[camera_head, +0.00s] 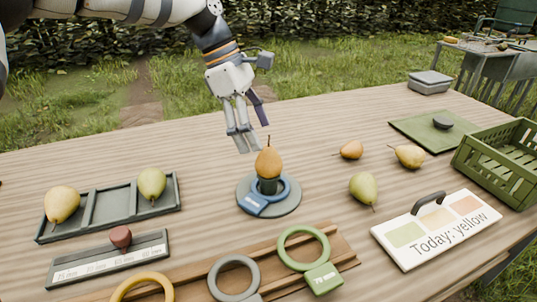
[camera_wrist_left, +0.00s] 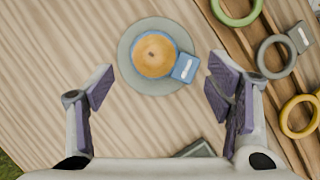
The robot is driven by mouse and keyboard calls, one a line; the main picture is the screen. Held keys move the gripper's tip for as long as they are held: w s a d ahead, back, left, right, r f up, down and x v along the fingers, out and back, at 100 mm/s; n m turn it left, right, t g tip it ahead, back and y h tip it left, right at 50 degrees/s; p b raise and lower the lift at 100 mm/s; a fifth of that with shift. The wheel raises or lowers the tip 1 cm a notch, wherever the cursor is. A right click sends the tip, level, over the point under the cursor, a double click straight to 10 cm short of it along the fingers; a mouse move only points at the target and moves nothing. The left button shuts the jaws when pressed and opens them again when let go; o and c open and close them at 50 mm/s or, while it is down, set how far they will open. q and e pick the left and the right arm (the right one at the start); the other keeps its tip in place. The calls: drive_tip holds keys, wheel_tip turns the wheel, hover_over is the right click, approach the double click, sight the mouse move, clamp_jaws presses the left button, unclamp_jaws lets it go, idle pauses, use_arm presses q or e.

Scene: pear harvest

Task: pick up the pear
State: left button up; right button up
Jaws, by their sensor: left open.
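An orange-brown pear (camera_head: 268,160) stands upright on a round grey stand (camera_head: 284,207), with a blue ring (camera_head: 286,194) around its support and a blue tag on the ring. In the left wrist view the pear (camera_wrist_left: 153,55) shows from above, with the blue tag (camera_wrist_left: 186,67) beside it. My left gripper (camera_head: 244,137) is open and empty, above and behind the pear, fingers pointing down. In the left wrist view its fingers (camera_wrist_left: 160,88) are spread wide, and the pear lies ahead of the gap between them. My right gripper is not in view.
A dark tray (camera_head: 114,205) holds two yellowish pears. Three loose pears (camera_head: 363,188) lie right of the stand. A "Today: yellow" sign (camera_head: 436,232), a green crate (camera_head: 467,162) and a green mat (camera_head: 412,128) are at right. Several rings (camera_head: 325,279) lie in front.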

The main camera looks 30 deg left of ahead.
sight(269, 161)
use_arm(q)
drive_tip(key=x, duration=0.6)
drive_tip(key=a+b+x, duration=0.1)
drive_tip(key=x, duration=0.1)
drive_tip(key=shift+w+d+f, duration=0.2)
drive_tip(key=shift+w+f, duration=0.2)
drive_tip(key=shift+f, duration=0.1)
drive_tip(key=shift+r, duration=0.1)
drive_tip(key=shift+c, duration=0.5)
drive_tip(key=c, duration=1.3)
